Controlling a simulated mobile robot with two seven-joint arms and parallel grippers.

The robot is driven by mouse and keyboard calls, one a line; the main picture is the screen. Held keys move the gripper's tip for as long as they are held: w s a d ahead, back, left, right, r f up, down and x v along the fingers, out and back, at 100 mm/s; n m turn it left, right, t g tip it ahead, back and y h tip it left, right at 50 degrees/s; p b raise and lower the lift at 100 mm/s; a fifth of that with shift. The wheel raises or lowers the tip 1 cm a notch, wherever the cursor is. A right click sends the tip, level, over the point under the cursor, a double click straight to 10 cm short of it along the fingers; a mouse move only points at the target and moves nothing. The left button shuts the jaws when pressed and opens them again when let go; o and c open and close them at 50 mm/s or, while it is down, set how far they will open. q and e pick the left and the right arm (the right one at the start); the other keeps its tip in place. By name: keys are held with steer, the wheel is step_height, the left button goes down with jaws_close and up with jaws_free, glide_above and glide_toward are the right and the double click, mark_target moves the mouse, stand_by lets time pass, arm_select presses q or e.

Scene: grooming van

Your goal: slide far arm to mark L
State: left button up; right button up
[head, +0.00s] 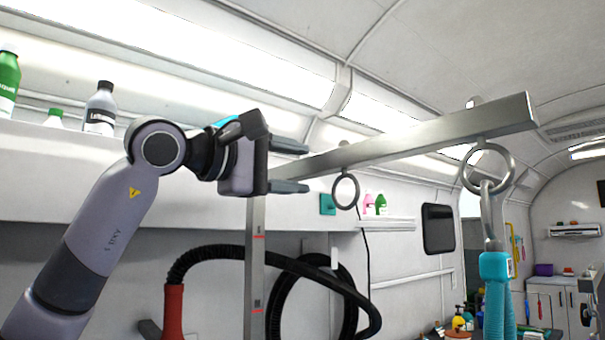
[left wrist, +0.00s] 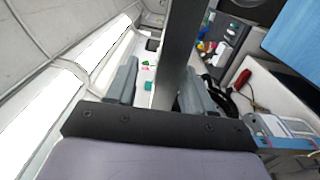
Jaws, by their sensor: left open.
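The far arm is a grey metal bar (head: 430,137) that runs from an upright post (head: 256,270) toward the upper right. The post carries red marks (head: 259,237); no letter L is readable on it. My left gripper (head: 290,166) is open at the post end of the bar, one finger above and one below. In the left wrist view, a grey bar (left wrist: 182,40) passes between the two fingers (left wrist: 158,92). I cannot tell whether either finger touches it. The gripper hides where the bar meets the post. My right gripper is not in view.
Two rings hang from the bar, a small one (head: 345,191) and a large one (head: 487,168) with a teal-handled strap (head: 495,290). A black hose (head: 215,252) loops past the post. Bottles (head: 100,108) stand on the left shelf. A blue surface (left wrist: 295,40) lies right in the wrist view.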

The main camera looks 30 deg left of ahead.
arm_select(q)
steer(key=b+v, duration=0.1)
steer(key=v, duration=0.4)
stand_by(1.0)
